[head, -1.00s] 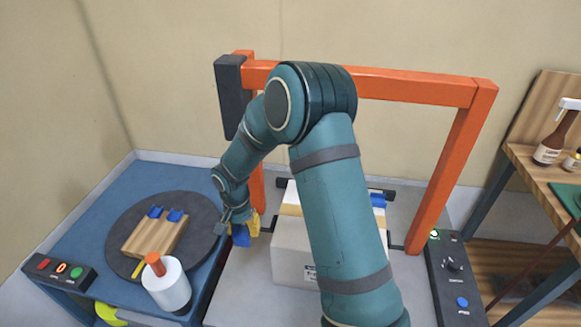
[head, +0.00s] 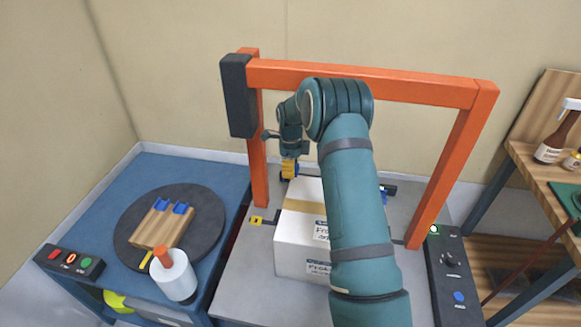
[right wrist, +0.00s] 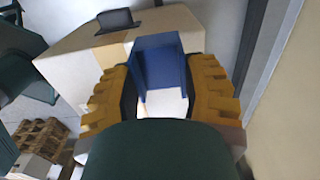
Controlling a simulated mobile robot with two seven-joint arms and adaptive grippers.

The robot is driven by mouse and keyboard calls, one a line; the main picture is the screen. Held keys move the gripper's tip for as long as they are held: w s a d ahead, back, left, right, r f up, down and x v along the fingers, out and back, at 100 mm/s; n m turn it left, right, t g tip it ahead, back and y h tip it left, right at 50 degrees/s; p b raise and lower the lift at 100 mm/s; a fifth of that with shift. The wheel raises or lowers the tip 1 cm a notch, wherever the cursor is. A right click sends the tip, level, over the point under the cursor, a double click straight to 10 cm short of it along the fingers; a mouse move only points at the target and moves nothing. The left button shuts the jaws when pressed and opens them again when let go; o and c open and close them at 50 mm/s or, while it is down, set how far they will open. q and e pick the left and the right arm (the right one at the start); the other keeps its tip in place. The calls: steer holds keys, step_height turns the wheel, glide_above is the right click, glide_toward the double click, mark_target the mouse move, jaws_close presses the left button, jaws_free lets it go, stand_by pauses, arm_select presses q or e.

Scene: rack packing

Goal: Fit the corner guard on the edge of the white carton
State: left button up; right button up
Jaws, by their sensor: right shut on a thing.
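The white carton (head: 302,243), with brown tape across its top and printed labels, stands on the grey bench under the orange frame. My right arm hides its right part. My right gripper (head: 290,170) is beyond the carton's far left corner, with its yellow fingers pointing down. It is shut on a blue corner guard (right wrist: 160,62), an angled piece between the fingers in the right wrist view. A carton surface (right wrist: 100,62) shows behind it there; whether they touch I cannot tell. My left gripper is not in view.
Two blue pieces (head: 180,208) sit on a wooden block (head: 150,230) on the dark turntable (head: 204,232) at left. A white cylinder with an orange top (head: 175,278) stands in front. The orange frame (head: 360,84) spans the bench; a control panel (head: 452,262) is at right.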

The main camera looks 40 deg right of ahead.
mark_target(295, 187)
steer(key=shift+s+f+b, duration=0.1)
steer(key=shift+f+b, duration=0.85)
steer(key=shift+f, duration=0.5)
steer(key=shift+s+d+f+b, duration=0.1)
steer(key=shift+f+b, duration=0.85)
steer(key=shift+f, duration=0.8)
steer(key=shift+s+d, duration=0.35)
steer(key=o, duration=1)
steer(key=shift+r, duration=0.1)
step_height(295, 187, up, 7)
steer(key=shift+r, duration=0.2)
